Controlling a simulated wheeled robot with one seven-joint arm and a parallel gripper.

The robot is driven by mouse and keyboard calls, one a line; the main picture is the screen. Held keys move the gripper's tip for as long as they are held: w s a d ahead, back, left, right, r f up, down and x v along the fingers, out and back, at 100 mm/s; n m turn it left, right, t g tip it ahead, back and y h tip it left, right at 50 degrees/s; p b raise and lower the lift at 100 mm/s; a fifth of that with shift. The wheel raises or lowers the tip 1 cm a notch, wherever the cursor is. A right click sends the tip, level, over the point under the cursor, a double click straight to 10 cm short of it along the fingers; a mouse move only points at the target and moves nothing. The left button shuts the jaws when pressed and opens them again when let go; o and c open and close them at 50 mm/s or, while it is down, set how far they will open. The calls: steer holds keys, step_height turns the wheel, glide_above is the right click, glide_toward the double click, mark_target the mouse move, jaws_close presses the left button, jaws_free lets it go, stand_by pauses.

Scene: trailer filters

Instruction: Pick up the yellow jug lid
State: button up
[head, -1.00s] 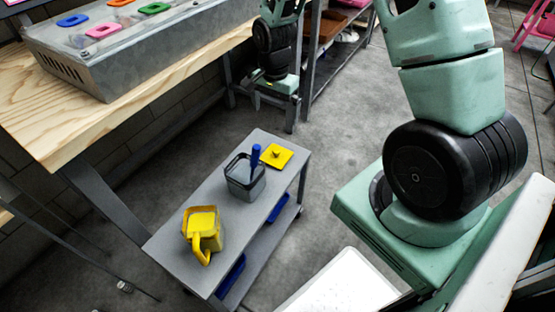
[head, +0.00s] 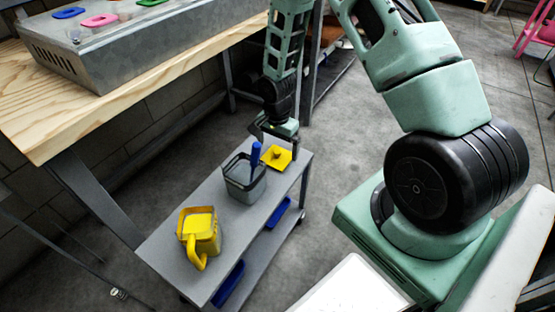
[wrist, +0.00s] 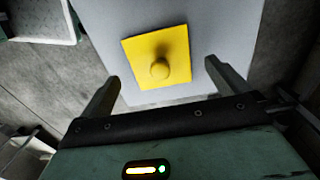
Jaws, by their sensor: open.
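The yellow jug lid (head: 277,157) is a flat square with a round knob in its middle. It lies on the far end of the grey cart top (head: 213,212). In the wrist view the lid (wrist: 142,66) lies ahead of my gripper (wrist: 160,78), centred roughly between the two fingers. The fingers are apart and empty, and do not touch the lid. In the head view my gripper (head: 272,130) is just beyond and above the lid, with its fingers hard to make out. A yellow jug (head: 199,232) with a handle stands at the cart's near end.
A grey square container (head: 243,184) with a blue handle (head: 255,155) in it stands beside the lid. Blue trays (head: 229,283) sit on the cart's lower shelf. A wooden bench (head: 110,105) with a metal box is at the left.

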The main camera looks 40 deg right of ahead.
step_height(320, 180, down, 3)
steer(key=shift+r, duration=0.1)
steer(key=c, duration=1)
steer(key=shift+r, duration=0.1)
